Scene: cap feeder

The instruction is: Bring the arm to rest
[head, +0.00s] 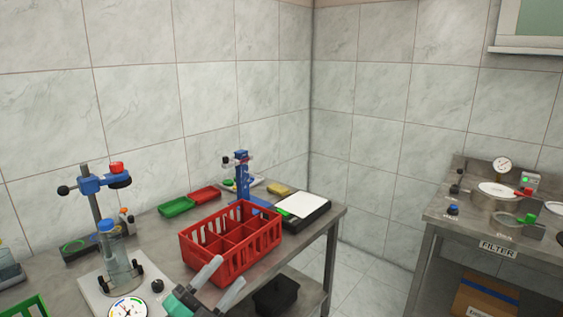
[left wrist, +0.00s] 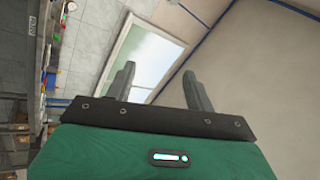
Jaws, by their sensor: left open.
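My left gripper (head: 221,285) shows at the bottom of the head view, with its two grey fingers spread and nothing between them. It is in front of the red crate (head: 232,252), which stands on the grey table and is split into compartments. In the left wrist view the two fingers of this gripper (left wrist: 159,90) are apart, with only wall and a window behind them. My right gripper is in neither view.
A blue-capped bottle (head: 120,262) stands by a blue clamp stand (head: 98,184) on the left. Green (head: 176,207) and red (head: 204,194) trays lie behind the crate. A black bin (head: 276,296) is under the table. A gap of floor separates the filter bench (head: 480,222).

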